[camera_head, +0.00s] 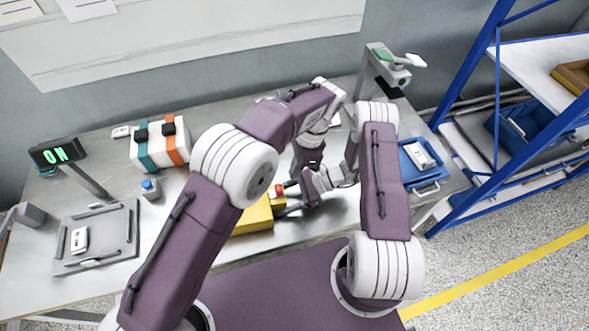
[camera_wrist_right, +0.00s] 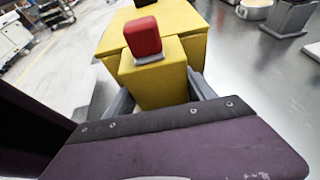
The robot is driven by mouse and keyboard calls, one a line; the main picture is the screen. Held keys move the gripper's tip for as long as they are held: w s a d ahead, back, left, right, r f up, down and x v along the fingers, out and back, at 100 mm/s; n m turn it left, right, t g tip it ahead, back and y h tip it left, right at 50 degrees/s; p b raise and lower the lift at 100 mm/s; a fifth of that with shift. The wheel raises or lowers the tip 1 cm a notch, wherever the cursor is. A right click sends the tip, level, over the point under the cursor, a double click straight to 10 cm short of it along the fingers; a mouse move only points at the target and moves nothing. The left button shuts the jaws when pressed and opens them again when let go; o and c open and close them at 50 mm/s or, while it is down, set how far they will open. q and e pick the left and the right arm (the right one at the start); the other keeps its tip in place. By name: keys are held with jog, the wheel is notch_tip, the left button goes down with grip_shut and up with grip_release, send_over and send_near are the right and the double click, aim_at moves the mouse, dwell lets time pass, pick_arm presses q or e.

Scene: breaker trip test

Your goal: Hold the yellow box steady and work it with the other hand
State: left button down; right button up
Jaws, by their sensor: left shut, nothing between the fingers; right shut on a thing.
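The yellow box (camera_head: 252,218) sits on the grey metal table, partly hidden behind my left arm in the head view. It carries a red button (camera_head: 276,190) on its right end. My right gripper (camera_head: 284,203) is shut on the box's narrow end. In the right wrist view its two fingers stand either side of the yellow box (camera_wrist_right: 153,85), just below the red button (camera_wrist_right: 143,37). My left gripper (camera_head: 312,166) is shut and empty, pointing down above the right gripper, apart from the button. Its fingertips are hard to make out.
A display (camera_head: 58,152) reads a green "ON". A grey tray (camera_head: 120,225) and a blue tray (camera_head: 432,185) each hold a white device. A striped case (camera_head: 160,148), a blue button (camera_head: 150,187) and a grey stand (camera_head: 375,75) also stand on the table. Blue shelving is at right.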

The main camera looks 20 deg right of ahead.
aim_at(278, 188)
pick_arm(q)
jog(key=x, duration=0.6)
jog(key=shift+f, duration=0.4)
jog(key=shift+a, duration=0.1)
jog(key=shift+w+a, duration=0.1)
jog(key=shift+a, duration=1.4)
jog(key=shift+r, duration=0.1)
jog(key=v, duration=1)
jog(key=shift+d, duration=0.15)
pick_arm(e)
jog(key=o, duration=1.7)
